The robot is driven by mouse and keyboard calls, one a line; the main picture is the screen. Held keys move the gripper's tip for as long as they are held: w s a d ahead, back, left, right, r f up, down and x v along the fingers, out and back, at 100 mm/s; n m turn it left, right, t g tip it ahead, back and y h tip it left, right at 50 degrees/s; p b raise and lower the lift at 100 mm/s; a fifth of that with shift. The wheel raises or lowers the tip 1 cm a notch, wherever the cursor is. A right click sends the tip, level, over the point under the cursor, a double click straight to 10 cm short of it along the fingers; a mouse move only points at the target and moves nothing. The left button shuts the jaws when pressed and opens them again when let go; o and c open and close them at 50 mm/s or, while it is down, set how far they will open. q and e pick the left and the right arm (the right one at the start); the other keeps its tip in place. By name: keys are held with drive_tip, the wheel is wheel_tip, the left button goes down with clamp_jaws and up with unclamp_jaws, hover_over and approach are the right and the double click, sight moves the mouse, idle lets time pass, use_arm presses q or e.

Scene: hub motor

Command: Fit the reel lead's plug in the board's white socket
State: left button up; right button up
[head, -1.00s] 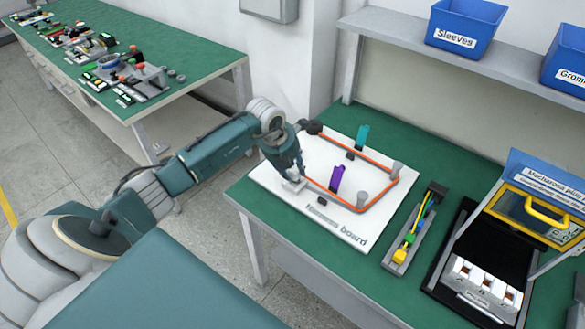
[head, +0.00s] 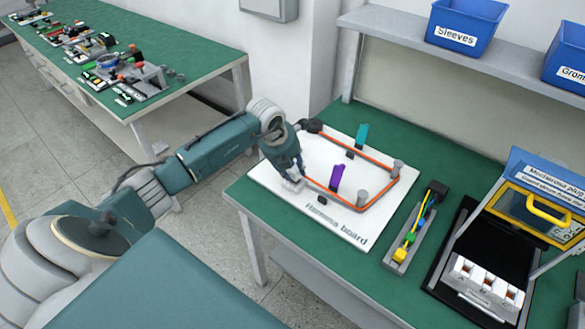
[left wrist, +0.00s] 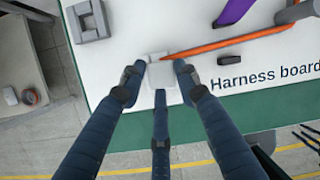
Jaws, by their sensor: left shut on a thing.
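My left gripper (head: 291,178) is low over the front left part of the white harness board (head: 330,228). In the left wrist view its fingers (left wrist: 158,82) are closed around a small white piece (left wrist: 160,72), where the orange lead (left wrist: 215,46) ends. This piece looks like the plug; whether part of it is the socket cannot be told. The gripper hides the plug area in the head view. My right gripper is not in view.
The orange lead runs around grey posts (head: 362,198), past a purple clip (head: 336,176) and a teal clip (head: 361,135). A grey tray with coloured parts (head: 399,256) and a black case (head: 456,255) lie to the right. Green table shows between them.

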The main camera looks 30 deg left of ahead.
use_arm(q)
drive_tip(key=shift+f+b, duration=0.75)
drive_tip(key=shift+f, duration=0.2)
drive_tip(key=o, duration=1.4)
drive_tip(key=shift+c, duration=0.2)
drive_tip(key=v, duration=1.2)
